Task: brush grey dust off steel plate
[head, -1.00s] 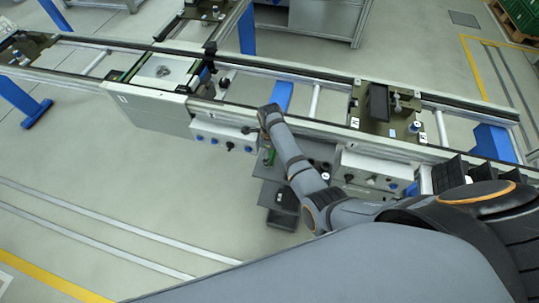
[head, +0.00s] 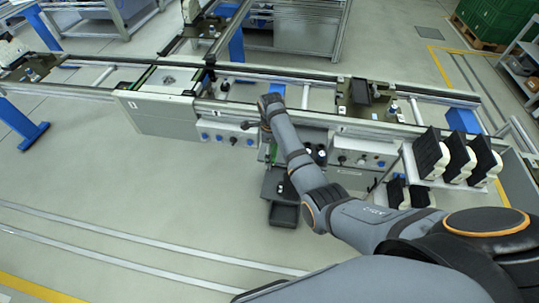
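A light plate (head: 160,82) with a small grey patch (head: 168,80) lies on the line at the left of the head view; I cannot tell whether the patch is dust. My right arm reaches in from the right, and its wrist (head: 272,104) is at the front edge of the line, to the right of the plate and apart from it. The fingers of my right gripper cannot be made out, nor whether they hold anything. No brush can be made out clearly. My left gripper is not in view.
The conveyor line (head: 310,115) runs across the view. A dark fixture (head: 356,98) sits on it at the right. Black-and-white devices (head: 458,158) stand on a rack at the right. A dark tray (head: 284,214) is below the line. Floor at lower left is clear.

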